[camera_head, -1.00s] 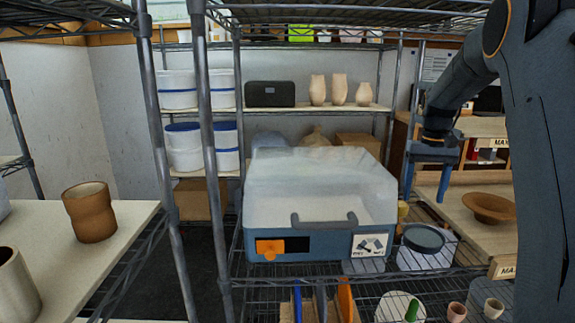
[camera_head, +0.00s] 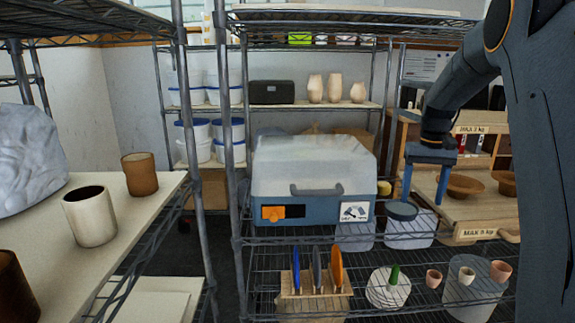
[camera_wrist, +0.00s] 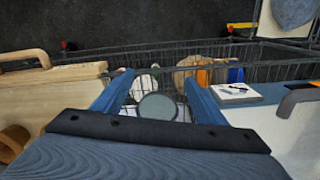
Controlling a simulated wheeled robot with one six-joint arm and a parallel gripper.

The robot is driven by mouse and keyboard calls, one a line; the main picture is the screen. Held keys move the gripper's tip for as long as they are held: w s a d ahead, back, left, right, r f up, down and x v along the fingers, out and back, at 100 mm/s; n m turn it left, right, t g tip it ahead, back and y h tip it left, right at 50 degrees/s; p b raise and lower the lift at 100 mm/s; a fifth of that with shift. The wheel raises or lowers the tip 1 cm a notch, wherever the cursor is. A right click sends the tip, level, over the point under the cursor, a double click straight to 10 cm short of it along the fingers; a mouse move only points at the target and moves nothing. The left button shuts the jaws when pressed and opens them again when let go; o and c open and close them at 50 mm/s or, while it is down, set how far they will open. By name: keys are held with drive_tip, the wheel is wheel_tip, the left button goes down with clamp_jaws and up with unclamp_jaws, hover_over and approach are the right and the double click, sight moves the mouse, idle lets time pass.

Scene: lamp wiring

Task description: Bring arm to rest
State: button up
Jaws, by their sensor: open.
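My gripper (camera_head: 426,184) hangs pointing down from my arm at the right of the head view. Its two blue fingers are apart with nothing held between them. In the wrist view my gripper (camera_wrist: 158,98) also shows open, with a round grey-lidded tub (camera_wrist: 157,106) seen below and beyond the gap. The same tub's lid (camera_head: 402,210) shows on the wire shelf in the head view, just under the left finger. I cannot tell the exact distance between finger and lid.
A clear-lidded blue case (camera_head: 312,180) stands left of my gripper on the wire rack. Wooden bowls (camera_head: 464,187) stand on a board at right. Below are a rack of coloured discs (camera_head: 315,270) and small pots (camera_head: 466,275). A table with cups (camera_head: 90,215) is at left.

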drive_tip(key=s+a+f, duration=0.2)
drive_tip(key=s+a, duration=0.4)
drive_tip(key=s, duration=0.1)
drive_tip(key=s+a+f+n, duration=0.1)
drive_tip(key=s+a+f, duration=0.2)
drive_tip(key=s+a, duration=0.4)
drive_tip(key=shift+s+a+f, duration=0.15)
drive_tip(key=shift+s+a, duration=0.05)
drive_tip(key=shift+s, duration=0.55)
drive_tip(key=shift+n, duration=0.6)
drive_tip(key=s+a+f, duration=0.1)
drive_tip(key=s+a, duration=0.1)
drive_tip(key=s, duration=0.3)
drive_tip(key=s+a+f, duration=0.2)
drive_tip(key=s, duration=0.4)
drive_tip(key=s+a+f, duration=0.2)
drive_tip(key=s, duration=0.3)
drive_tip(key=shift+s, duration=0.25)
drive_tip(key=shift+c, duration=0.5)
